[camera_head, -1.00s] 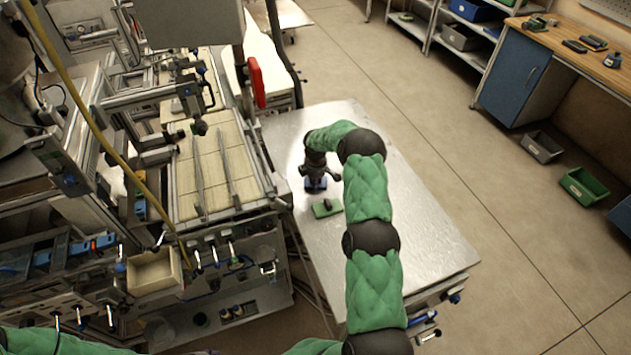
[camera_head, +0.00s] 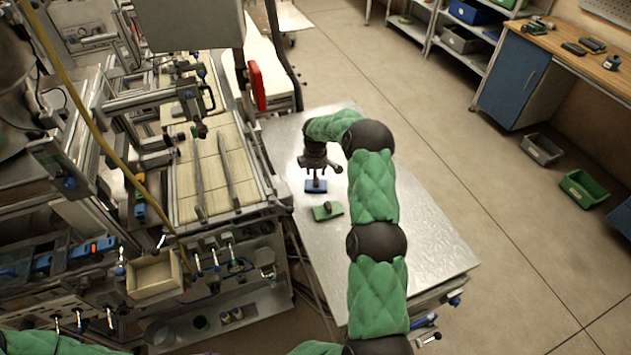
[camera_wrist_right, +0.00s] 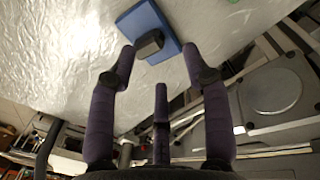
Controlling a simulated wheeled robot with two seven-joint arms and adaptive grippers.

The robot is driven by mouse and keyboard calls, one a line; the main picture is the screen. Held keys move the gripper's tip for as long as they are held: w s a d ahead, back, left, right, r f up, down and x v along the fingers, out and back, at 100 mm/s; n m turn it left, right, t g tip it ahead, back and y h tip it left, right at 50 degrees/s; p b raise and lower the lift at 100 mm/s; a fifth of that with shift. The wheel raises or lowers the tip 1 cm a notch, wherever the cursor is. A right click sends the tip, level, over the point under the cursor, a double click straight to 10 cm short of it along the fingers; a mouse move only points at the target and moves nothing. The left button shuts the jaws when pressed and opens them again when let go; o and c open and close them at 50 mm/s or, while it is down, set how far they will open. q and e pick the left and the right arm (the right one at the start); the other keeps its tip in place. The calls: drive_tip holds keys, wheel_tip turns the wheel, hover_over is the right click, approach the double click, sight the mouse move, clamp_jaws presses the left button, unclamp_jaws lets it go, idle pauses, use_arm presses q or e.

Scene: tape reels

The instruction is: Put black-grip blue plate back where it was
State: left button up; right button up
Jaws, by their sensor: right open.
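The blue plate (camera_head: 316,186) lies flat on the metal table (camera_head: 420,235), just below my right gripper (camera_head: 317,172). In the right wrist view the blue plate (camera_wrist_right: 170,35) shows its black grip (camera_wrist_right: 149,44) at the near side. My right gripper (camera_wrist_right: 159,55) is open and empty there, its fingers spread apart with the tips just short of the grip. Whether any finger touches the plate is hard to tell. A green plate (camera_head: 327,212) with a dark grip lies on the table nearer to me. My left gripper is out of view.
A machine with a slatted bed (camera_head: 215,165) stands left of the table, with a small open wooden box (camera_head: 153,273) at its front. The table's right half is clear. A grey bin (camera_head: 541,148) and a green bin (camera_head: 583,188) sit at the right.

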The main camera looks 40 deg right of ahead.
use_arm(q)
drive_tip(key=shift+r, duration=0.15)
use_arm(e)
drive_tip(key=shift+s+a+r, duration=0.1)
drive_tip(key=shift+s+r, duration=0.05)
drive_tip(key=shift+r, duration=1.25)
drive_tip(key=shift+s+a+r, duration=0.1)
drive_tip(key=shift+r, duration=1.25)
